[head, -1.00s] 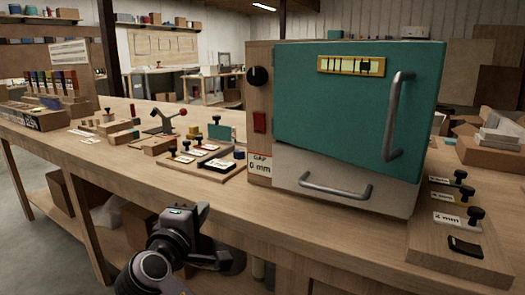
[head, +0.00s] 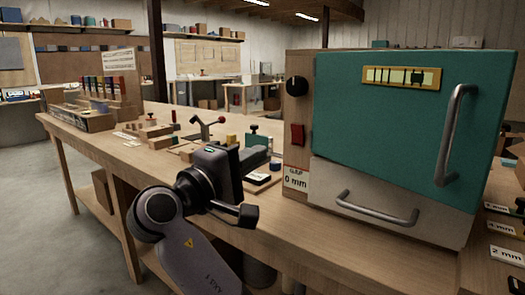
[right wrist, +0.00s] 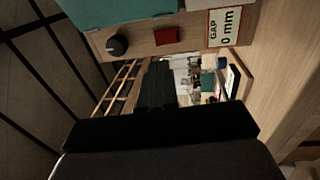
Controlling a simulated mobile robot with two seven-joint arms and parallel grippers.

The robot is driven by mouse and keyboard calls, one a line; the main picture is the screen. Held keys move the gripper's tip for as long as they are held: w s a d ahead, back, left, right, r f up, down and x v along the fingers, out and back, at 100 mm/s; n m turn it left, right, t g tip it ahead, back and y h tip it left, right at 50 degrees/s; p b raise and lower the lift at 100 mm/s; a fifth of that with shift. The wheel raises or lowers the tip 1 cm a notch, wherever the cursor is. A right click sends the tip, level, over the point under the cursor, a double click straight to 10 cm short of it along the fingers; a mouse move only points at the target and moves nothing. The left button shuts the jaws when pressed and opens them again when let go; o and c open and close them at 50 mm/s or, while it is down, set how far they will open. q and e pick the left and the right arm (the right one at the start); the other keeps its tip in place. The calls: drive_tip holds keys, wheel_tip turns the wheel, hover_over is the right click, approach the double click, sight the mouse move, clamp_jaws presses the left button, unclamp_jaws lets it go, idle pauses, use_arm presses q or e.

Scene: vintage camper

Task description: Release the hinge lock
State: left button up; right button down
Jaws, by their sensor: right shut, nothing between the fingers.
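A teal-doored box (head: 395,130) stands on the bench at the right of the head view. Its wooden side post carries a black round knob (head: 297,87), a red switch (head: 297,134) and a label (head: 296,179) reading "GAP 0 mm". The knob (right wrist: 117,45), red switch (right wrist: 166,36) and label (right wrist: 225,22) also show sideways in the right wrist view. I cannot tell which part is the hinge lock. My right gripper (head: 228,160) is shut and empty, left of the post and apart from it. Its dark fingers (right wrist: 157,85) show in the right wrist view. My left gripper is out of view.
A red-tipped lever clamp (head: 208,130) and several small blocks and knobs stand on the bench behind my right gripper. Labelled "mm" pieces (head: 506,254) lie at the right edge. Bare bench top (head: 300,225) runs in front of the box.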

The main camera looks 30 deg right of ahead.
sight(299, 130)
drive_tip(key=x, duration=1.2)
drive_tip(key=shift+w, duration=0.1)
drive_tip(key=shift+d+r+y+p, duration=0.1)
drive_tip(key=shift+r+y+p, duration=0.25)
drive_tip(key=shift+p, duration=0.45)
drive_tip(key=shift+w+f, duration=0.1)
drive_tip(key=shift+d, duration=0.1)
